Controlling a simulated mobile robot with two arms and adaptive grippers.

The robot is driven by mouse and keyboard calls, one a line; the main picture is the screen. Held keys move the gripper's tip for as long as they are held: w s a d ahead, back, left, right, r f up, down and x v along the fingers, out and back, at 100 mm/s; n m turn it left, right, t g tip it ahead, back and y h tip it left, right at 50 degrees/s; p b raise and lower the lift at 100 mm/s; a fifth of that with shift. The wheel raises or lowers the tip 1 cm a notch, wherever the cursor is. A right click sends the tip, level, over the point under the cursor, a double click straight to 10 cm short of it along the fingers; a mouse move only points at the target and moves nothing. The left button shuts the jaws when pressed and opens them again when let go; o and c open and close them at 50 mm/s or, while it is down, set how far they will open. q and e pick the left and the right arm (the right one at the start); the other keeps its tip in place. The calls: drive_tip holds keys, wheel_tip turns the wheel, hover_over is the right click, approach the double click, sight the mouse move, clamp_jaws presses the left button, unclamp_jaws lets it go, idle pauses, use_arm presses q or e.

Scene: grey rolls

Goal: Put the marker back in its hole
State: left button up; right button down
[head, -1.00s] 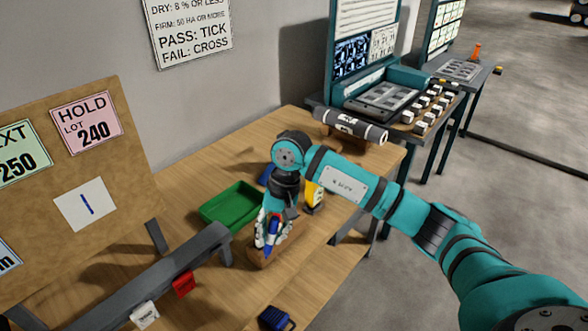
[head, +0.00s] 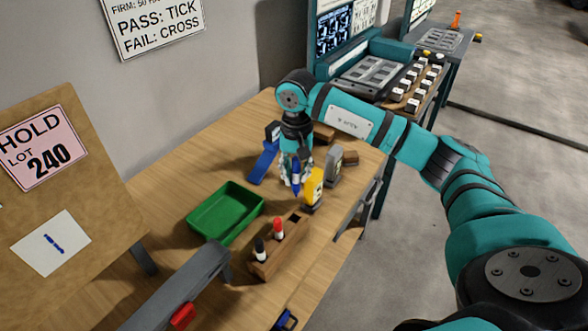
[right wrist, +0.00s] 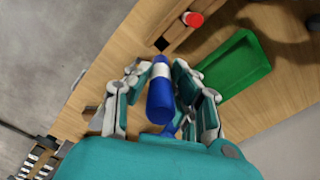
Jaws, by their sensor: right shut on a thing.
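The blue marker (head: 296,180) is held by my right gripper (head: 295,172), tip end down in the head view. In the right wrist view the marker (right wrist: 160,95) lies between the two fingers. The wooden holder block (head: 270,264) stands on the table, nearer than the gripper. A red marker (head: 278,230) and a black marker (head: 260,249) stand in it. Its dark square hole (head: 297,217) is empty at the far end. The hole (right wrist: 162,44) also shows ahead of the marker in the right wrist view. The blue marker is apart from the block. My left gripper is out of view.
A green tray (head: 206,229) sits left of the block. A yellow device (head: 314,188) stands close right of the gripper, with a grey device (head: 334,164) behind. A blue object (head: 263,163) lies left of the gripper. A grey rail (head: 180,290) crosses the left foreground.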

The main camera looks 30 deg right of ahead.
sight(295, 194)
drive_tip(key=shift+w, duration=0.25)
drive_tip(key=shift+f+b, duration=0.5)
drive_tip(key=shift+b, duration=0.05)
drive_tip(key=shift+f+n+b, duration=0.3)
drive_tip(key=shift+f+b, duration=0.05)
drive_tip(key=shift+f, duration=0.05)
drive_tip(key=shift+n, duration=0.6)
wheel_tip(295, 194, down, 4)
drive_tip(key=b, duration=0.4)
drive_tip(key=shift+f, duration=0.15)
drive_tip(key=shift+w+f+n+b, duration=0.1)
drive_tip(key=shift+f+n+b, duration=0.2)
drive_tip(key=shift+f+b, duration=0.25)
drive_tip(key=shift+f, duration=0.3)
drive_tip(key=shift+f+b, duration=0.2)
drive_tip(key=shift+b, duration=0.1)
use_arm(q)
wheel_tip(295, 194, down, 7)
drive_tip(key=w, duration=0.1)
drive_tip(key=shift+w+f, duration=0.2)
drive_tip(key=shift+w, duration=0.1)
